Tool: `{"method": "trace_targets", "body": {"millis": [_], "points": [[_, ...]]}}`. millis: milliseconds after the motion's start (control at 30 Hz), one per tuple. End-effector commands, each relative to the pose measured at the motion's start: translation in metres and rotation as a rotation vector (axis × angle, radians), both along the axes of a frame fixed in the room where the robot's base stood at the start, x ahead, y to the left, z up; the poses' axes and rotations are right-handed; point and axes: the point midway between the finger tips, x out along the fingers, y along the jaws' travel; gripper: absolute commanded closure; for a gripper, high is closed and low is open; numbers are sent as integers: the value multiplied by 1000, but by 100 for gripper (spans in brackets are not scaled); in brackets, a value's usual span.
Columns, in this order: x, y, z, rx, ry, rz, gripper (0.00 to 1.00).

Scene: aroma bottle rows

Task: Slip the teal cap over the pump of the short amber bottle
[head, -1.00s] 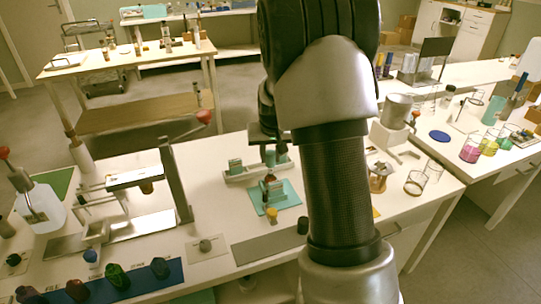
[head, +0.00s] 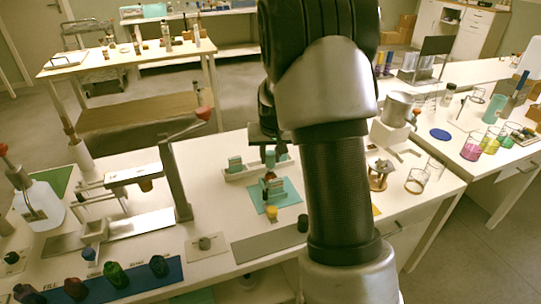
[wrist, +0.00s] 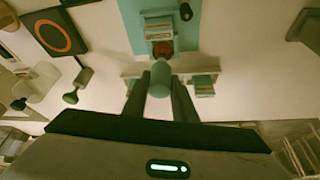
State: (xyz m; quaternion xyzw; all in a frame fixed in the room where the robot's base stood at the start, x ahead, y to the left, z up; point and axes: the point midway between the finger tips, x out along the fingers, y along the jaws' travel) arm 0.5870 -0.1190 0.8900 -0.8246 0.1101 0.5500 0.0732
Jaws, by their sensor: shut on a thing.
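My gripper (wrist: 160,98) is shut on the teal cap (wrist: 159,79), a small cylinder held between the fingertips. The short amber bottle (head: 270,188) stands upright on a teal mat (head: 290,195), below my gripper. In the wrist view the bottle's pale label and its reddish-amber part (wrist: 162,48) show just beyond the cap. The cap seems apart from the bottle. The pump is too small or hidden to make out.
A white rack (head: 237,175) with teal blocks stands behind the mat. A yellow-topped item (head: 271,211) is at the mat's front, with a dark cylinder (head: 302,224) to its right. A metal press (head: 176,185) stands left. A wooden stand (head: 378,176) is right of my arm.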

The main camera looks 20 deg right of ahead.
Motion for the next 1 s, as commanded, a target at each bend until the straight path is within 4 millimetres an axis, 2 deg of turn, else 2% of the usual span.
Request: {"method": "trace_targets", "body": {"millis": [567, 1000], "points": [[0, 0, -3, 0, 0, 0, 96], [0, 0, -15, 0, 1, 0, 96]]}}
